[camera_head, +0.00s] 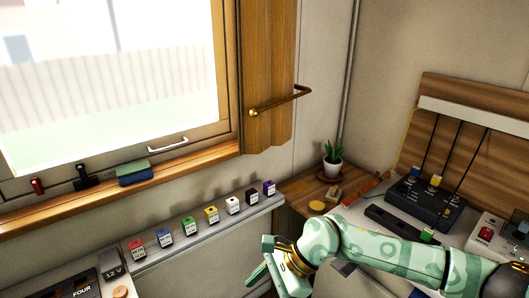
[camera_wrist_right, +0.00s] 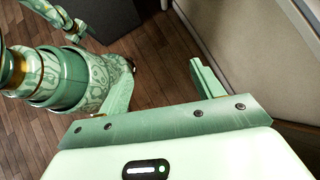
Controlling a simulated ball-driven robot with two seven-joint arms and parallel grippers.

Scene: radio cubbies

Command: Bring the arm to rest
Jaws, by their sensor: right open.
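My right arm (camera_head: 385,244), pale green with darker markings, reaches in from the right edge of the head view. Its gripper (camera_head: 262,268) hangs low in front of the narrow grey ledge, at the lower middle. In the right wrist view the gripper (camera_wrist_right: 160,75) is open, with two green fingers apart and nothing between them. Dark wooden floor shows beyond the fingers.
Several small coloured blocks stand in a row on the grey ledge (camera_head: 110,240). A potted plant (camera_head: 332,158) stands on the corner shelf. A black device (camera_head: 425,198) sits on the right bench behind my arm. A pale wall (camera_wrist_right: 250,45) rises near the right finger.

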